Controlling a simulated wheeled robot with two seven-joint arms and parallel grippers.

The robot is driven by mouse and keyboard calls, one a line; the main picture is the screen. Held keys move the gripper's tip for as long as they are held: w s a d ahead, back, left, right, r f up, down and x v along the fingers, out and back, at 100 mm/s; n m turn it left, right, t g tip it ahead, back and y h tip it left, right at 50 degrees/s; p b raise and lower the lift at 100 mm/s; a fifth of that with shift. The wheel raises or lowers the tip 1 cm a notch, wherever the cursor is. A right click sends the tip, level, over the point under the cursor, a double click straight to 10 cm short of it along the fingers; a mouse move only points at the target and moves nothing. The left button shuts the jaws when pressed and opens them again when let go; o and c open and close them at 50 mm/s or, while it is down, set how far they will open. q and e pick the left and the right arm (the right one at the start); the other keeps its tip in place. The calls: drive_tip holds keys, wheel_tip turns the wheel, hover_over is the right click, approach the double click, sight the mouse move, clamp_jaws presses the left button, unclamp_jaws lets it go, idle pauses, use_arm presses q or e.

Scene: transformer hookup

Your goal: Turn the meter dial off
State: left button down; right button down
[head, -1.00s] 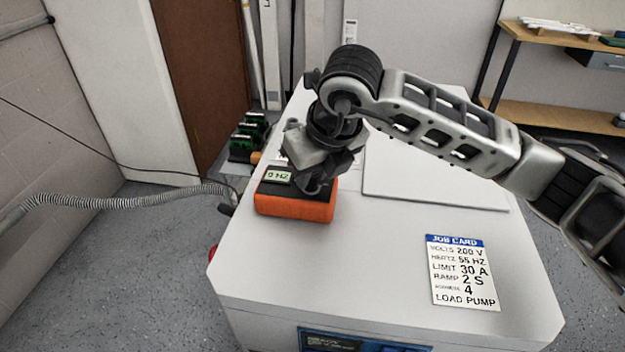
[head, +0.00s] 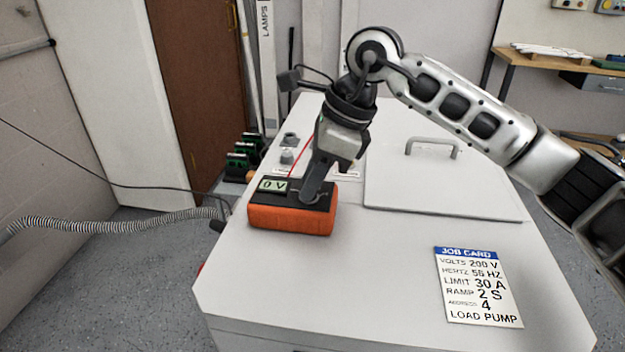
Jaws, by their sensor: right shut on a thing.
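The orange meter (head: 290,219) with a black top stands upright on the white cabinet top, left of the middle. Its small display (head: 272,185) reads "0 V". My right gripper (head: 311,195) reaches down onto the right part of the meter's top and is shut on the meter dial there. The fingers and wrist hide the dial, so its pointer position cannot be seen. My left gripper is not in view.
The job card (head: 478,286) lies flat at the front right. A grey lid with a handle (head: 433,146) is right of the meter. A red lead (head: 301,157) and grey terminals (head: 287,157) are behind it. The front middle of the top is clear.

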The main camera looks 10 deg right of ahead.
drive_tip(key=n+g, duration=0.1)
drive_tip(key=n, duration=0.2)
drive_tip(key=n+g, duration=0.1)
drive_tip(key=n, duration=0.1)
drive_tip(key=shift+w+n, duration=0.2)
drive_tip(key=shift+n, duration=0.2)
drive_tip(key=n+g, duration=0.1)
drive_tip(key=n, duration=0.3)
drive_tip(key=shift+a+n+g+h, duration=0.1)
drive_tip(key=shift+n+g+h, duration=0.2)
drive_tip(key=shift+g+h, duration=0.1)
drive_tip(key=c, duration=1.2)
unclamp_jaws()
drive_tip(key=shift+c, duration=0.2)
drive_tip(key=shift+w+r, duration=0.1)
